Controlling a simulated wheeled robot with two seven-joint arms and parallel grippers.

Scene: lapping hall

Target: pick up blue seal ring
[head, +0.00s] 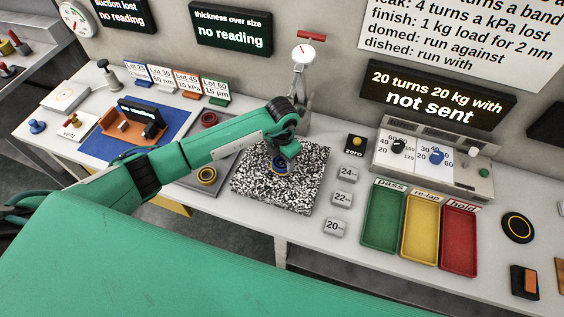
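A blue seal ring (280,171) lies on the black-and-white speckled plate (302,195), near its upper middle. My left gripper (281,162) points down right over the ring and hides part of it. The fingers are small and dark here, so I cannot tell whether they are apart or closed on the ring. My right gripper is not in view.
A dark ring with a yellow band (207,176) lies on a grey plate left of the speckled one. Weights (342,198) and green, yellow and red trays (383,218) stand to the right. A tap-like stand with a gauge (303,58) rises behind the gripper.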

